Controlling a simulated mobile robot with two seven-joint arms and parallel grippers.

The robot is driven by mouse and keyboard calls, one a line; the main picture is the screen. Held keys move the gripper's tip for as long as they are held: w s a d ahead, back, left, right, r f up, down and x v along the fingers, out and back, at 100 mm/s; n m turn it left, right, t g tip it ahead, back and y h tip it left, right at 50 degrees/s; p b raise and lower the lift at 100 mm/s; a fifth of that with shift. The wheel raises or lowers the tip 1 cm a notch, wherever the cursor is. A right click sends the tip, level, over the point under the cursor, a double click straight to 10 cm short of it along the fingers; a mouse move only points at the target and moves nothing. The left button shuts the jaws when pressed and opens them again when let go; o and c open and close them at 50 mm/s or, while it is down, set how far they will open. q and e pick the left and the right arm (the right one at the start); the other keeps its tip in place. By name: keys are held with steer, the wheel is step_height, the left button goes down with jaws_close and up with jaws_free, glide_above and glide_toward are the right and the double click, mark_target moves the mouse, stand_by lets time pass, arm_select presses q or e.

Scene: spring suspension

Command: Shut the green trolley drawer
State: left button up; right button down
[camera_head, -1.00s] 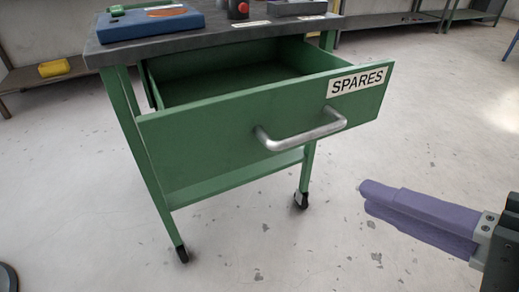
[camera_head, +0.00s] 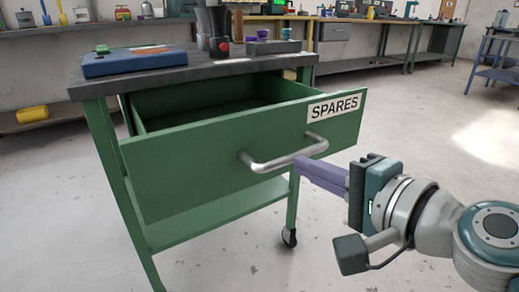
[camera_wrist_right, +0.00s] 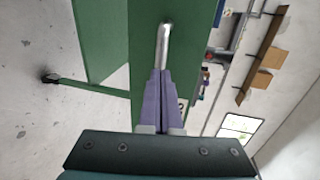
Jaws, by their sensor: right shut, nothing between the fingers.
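The green trolley drawer (camera_head: 200,160), labelled SPARES, is pulled out of the green trolley and looks empty inside where I can see. Its silver bar handle (camera_head: 284,157) crosses the front. My right gripper (camera_head: 298,160) has purple fingers, shut with nothing between them. Their tips are at the right part of the handle in the head view; I cannot tell if they touch. In the right wrist view the shut fingers (camera_wrist_right: 161,75) point at the handle (camera_wrist_right: 163,45) and the green drawer front (camera_wrist_right: 143,62). My left gripper is not in view.
The trolley's dark top (camera_head: 150,75) holds a blue case (camera_head: 134,61), a dark cup and small items. Workbenches (camera_head: 365,25) line the back wall. A yellow item (camera_head: 33,112) lies on a low shelf at left.

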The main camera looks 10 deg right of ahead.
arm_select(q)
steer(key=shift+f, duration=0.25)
arm_select(e)
steer(key=shift+w+a+f, duration=0.2)
steer(key=shift+w+a, duration=0.05)
steer(key=shift+w, duration=0.35)
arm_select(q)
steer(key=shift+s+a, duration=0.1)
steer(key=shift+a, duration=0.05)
